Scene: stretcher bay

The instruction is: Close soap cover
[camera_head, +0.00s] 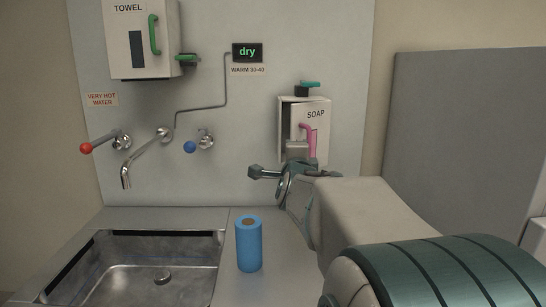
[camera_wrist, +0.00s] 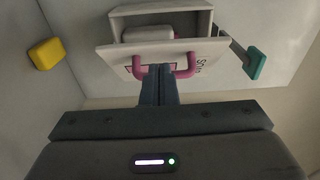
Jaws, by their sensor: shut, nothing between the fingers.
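The soap box (camera_head: 289,121) is a pale box on the wall panel, right of centre in the head view. Its white cover (camera_wrist: 115,55), marked SOAP, stands open in the wrist view, swung away from the box (camera_wrist: 200,20). A pale block shows inside. The cover carries a pink handle (camera_head: 309,138), which also shows in the wrist view (camera_wrist: 185,71). My gripper (camera_wrist: 160,72) is shut and empty, its fingertips overlapping the middle of the handle in the wrist view. I cannot tell whether they touch it. In the head view my gripper (camera_head: 296,160) is just below the cover.
A teal lever (camera_head: 310,84) sits above the soap box. A blue cylinder (camera_head: 249,245) stands on the counter beside the sink (camera_head: 120,298). The tap (camera_head: 146,155), blue-knobbed valve (camera_head: 200,142) and towel box (camera_head: 165,60) are to the left. A grey panel (camera_head: 460,135) stands right.

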